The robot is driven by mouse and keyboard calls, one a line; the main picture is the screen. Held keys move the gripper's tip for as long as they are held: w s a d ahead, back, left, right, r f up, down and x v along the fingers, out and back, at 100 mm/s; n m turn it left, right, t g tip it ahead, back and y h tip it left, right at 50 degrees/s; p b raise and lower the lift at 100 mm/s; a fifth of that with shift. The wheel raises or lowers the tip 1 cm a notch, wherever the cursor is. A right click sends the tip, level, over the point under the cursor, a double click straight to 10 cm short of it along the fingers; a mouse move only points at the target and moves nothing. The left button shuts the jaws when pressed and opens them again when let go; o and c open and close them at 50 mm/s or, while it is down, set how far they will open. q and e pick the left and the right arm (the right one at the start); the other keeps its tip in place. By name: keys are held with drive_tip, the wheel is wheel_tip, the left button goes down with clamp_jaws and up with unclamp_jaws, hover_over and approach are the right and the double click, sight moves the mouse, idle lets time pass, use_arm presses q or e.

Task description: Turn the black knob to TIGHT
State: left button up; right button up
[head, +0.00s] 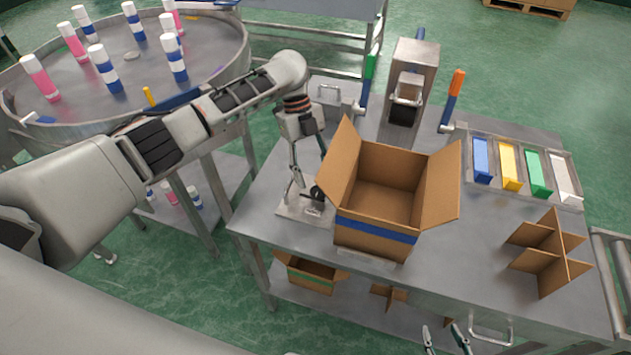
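The black knob (317,193) sits on a small light plate (296,209) at the left front of the steel table, beside the open cardboard box. Its marking and pointer are too small to read. My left gripper (305,183) points down from above at the knob, with one finger on its left. The other finger is partly hidden, so I cannot tell whether it grips the knob or only stands beside it. My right gripper (446,340) is at the bottom edge of the view, its two fingers apart and empty, well away from the knob.
The open cardboard box (383,186) stands close to the right of the knob. Behind are a press (411,75) and levers with green and orange (457,83) handles. Coloured trays and a cardboard divider (547,253) are at right.

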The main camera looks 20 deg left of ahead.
use_arm(q)
drive_tip(key=v, duration=0.8)
